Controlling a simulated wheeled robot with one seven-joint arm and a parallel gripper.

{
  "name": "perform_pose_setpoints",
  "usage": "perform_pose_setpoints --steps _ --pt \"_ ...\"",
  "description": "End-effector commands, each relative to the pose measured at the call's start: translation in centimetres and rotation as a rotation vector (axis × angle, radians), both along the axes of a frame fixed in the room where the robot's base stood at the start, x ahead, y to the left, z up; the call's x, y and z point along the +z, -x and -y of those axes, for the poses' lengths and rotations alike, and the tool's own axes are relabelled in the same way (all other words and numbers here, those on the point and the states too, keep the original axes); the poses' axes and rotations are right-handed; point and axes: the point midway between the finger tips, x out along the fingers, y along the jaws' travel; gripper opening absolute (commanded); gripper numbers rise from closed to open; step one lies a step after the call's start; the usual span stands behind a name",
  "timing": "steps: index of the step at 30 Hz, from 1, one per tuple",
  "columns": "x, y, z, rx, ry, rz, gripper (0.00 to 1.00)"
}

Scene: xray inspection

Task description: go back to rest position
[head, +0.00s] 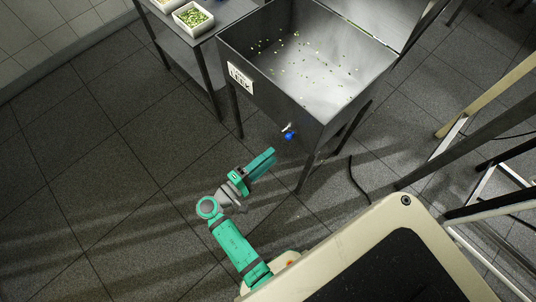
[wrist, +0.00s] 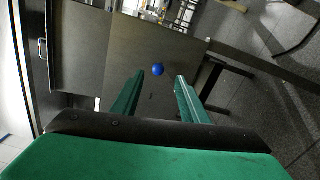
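My gripper (head: 262,163) is at the end of my green arm, in the air over the tiled floor in the head view. It is in front of a metal sink-like bin and apart from it. In the wrist view my gripper (wrist: 162,85) shows its two green fingers spread apart, with nothing between them. A blue knob (wrist: 158,70) on the bin's front shows beyond the fingertips. The blue knob also shows in the head view (head: 289,136), up and right of my gripper.
The metal bin (head: 262,103) carries a white label (head: 240,78) and holds scattered small green pieces. A metal side table (head: 190,48) bears white trays of green pieces (head: 193,17). A ladder-like frame (head: 450,135) stands at right. Floor (head: 130,160) left of my arm is clear.

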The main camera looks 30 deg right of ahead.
Motion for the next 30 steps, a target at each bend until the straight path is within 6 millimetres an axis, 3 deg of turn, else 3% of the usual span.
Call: perform_pose_setpoints --steps 13,16,19,24,30 --pt "-0.4 0.0 -0.4 0.02 -0.014 -0.005 0.4" --pt "-2.2 0.8 -0.5 0.067 -0.077 -0.019 0.4" --pt "-5.3 2.1 -1.2 0.154 -0.196 -0.034 0.4" --pt "-10.1 5.3 -4.2 0.33 -0.46 -0.018 0.4" --pt "-12.2 9.2 -9.6 0.509 -0.768 0.083 0.4"
